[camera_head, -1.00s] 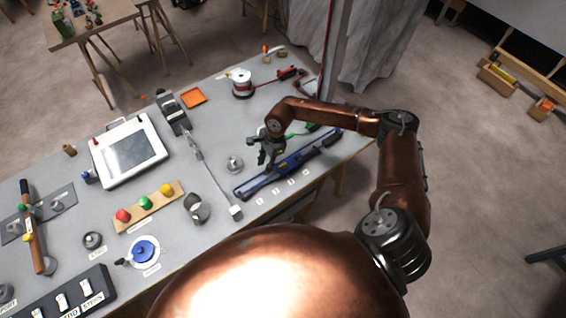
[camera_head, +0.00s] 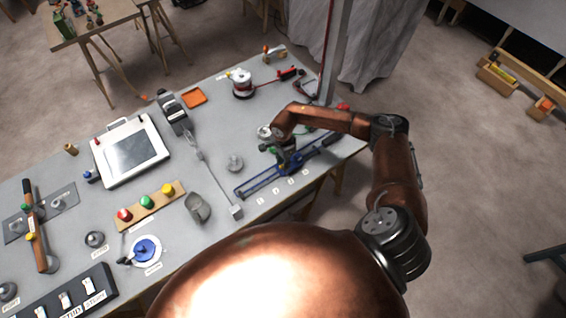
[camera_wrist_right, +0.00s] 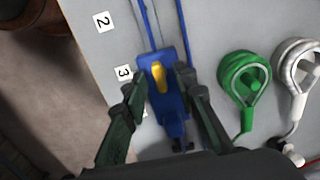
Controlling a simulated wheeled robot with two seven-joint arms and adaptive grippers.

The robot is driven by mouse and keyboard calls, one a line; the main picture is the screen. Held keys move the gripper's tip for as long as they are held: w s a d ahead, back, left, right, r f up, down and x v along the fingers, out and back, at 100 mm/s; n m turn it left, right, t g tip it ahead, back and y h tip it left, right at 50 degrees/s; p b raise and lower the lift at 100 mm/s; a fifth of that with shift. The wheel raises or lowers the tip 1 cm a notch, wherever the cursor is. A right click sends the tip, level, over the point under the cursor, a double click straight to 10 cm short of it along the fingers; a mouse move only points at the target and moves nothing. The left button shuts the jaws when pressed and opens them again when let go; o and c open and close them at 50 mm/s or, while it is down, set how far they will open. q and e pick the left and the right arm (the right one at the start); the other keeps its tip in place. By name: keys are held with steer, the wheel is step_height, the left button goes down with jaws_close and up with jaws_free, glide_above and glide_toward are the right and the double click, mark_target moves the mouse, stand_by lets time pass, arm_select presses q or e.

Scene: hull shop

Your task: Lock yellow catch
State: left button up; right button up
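The yellow catch (camera_wrist_right: 159,77) sits in a blue block (camera_wrist_right: 170,102) on the blue rail in the right wrist view. My right gripper (camera_wrist_right: 160,82) is open, with one finger on each side of the block, and the catch shows between them. I cannot tell whether the fingers touch the block. In the head view the blue rail device (camera_head: 262,182) lies along the front right of the bench, and my right gripper (camera_head: 287,160) is over it, hiding the catch. My left gripper is not in view.
Number labels (camera_wrist_right: 123,73) run along the bench edge beside the rail. A green ring-shaped piece (camera_wrist_right: 243,78) and a white one (camera_wrist_right: 297,65) lie right of the block in the wrist view. A grey knob (camera_head: 234,163) stands left of the rail.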

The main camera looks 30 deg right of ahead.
steer(key=shift+c, duration=0.3)
jaws_close()
steer(key=shift+m, duration=0.3)
steer(key=m+b, duration=0.1)
steer(key=m, duration=0.1)
steer(key=shift+m, duration=0.3)
steer(key=m, duration=0.4)
steer(key=shift+m+b, duration=0.3)
steer(key=shift+b, duration=0.1)
steer(key=m, duration=0.4)
steer(key=shift+m, duration=0.3)
steer(key=m, duration=0.5)
steer(key=shift+m, duration=0.4)
